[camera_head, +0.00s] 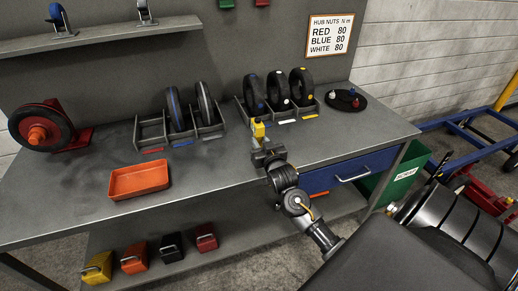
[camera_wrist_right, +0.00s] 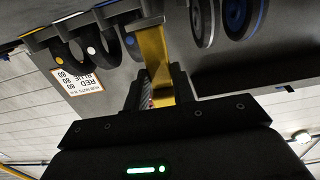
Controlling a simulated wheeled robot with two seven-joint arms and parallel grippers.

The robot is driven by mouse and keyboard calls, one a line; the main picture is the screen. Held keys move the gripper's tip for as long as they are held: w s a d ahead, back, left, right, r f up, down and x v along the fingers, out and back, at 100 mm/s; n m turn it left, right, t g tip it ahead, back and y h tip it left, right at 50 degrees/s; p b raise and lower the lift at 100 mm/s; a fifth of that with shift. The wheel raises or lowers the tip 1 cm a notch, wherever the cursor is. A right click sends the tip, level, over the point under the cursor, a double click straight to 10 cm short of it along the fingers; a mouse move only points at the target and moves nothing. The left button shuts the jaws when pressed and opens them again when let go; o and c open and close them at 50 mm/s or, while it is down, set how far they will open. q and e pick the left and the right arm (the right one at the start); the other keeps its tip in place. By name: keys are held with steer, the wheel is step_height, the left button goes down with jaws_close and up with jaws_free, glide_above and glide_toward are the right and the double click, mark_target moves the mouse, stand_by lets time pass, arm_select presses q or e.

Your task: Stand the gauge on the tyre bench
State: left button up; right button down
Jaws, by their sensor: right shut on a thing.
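The yellow gauge (camera_head: 258,129) is in my right gripper (camera_head: 266,153), over the grey tyre bench (camera_head: 215,192). It is roughly upright, just in front of the gap between the two wheel racks. In the right wrist view the yellow gauge (camera_wrist_right: 154,50) rises between the fingers of my right gripper (camera_wrist_right: 155,95), with a grey plate at its far end. My right gripper is shut on it. Whether the gauge touches the bench top cannot be told. My left gripper is not in view.
A left rack (camera_head: 150,130) and a right rack (camera_head: 290,110) hold wheels. An orange tray (camera_head: 139,180), a red wheel stand (camera_head: 78,138) and a dark round dish (camera_head: 345,105) with nuts stand on the bench. Bare top lies between the tray and my gripper.

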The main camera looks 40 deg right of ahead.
steer(key=shift+w+f, duration=0.65)
steer(key=shift+f, duration=0.05)
step_height(320, 180, down, 2)
steer(key=shift+f+p, duration=0.1)
steer(key=shift+p, duration=0.35)
steer(key=shift+f, duration=0.45)
steer(key=c, duration=1.2)
jaws_free()
steer(key=shift+f, duration=0.15)
steer(key=shift+o, duration=0.2)
steer(key=shift+s, duration=0.15)
steer(key=b+v, duration=0.1)
steer(key=v, duration=1)
steer(key=shift+s+a+b, duration=0.25)
steer(key=shift+s+b, duration=0.1)
